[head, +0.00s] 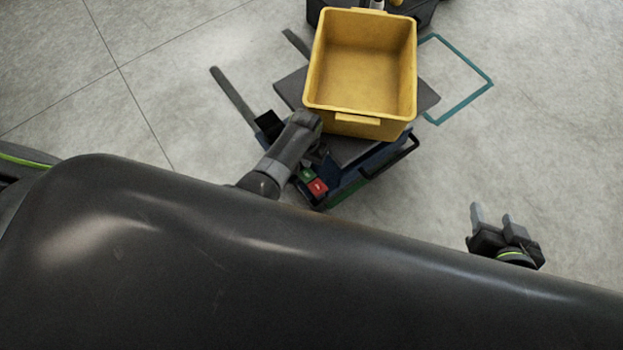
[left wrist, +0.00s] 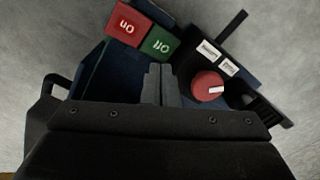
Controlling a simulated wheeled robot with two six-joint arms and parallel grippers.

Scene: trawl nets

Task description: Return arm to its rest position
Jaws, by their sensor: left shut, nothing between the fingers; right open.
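My left arm (head: 275,165) reaches in the head view to the control end of a dark blue wheeled lift (head: 345,178). In the left wrist view my left gripper (left wrist: 160,72) is shut and empty, its fingers pointing at the control panel. A red button (left wrist: 127,27) and a green button (left wrist: 159,44) are left of and above the fingertips. A red knob (left wrist: 206,86) is to their right. I cannot tell whether the fingers touch the panel. My right gripper (head: 492,214) is open and empty over bare floor at the right.
A yellow bin (head: 360,75) stands on the lift's dark platform (head: 427,97). A teal floor outline (head: 470,62) lies right of it. Dark equipment (head: 425,12) is at the top edge. The concrete floor left and right is mostly clear.

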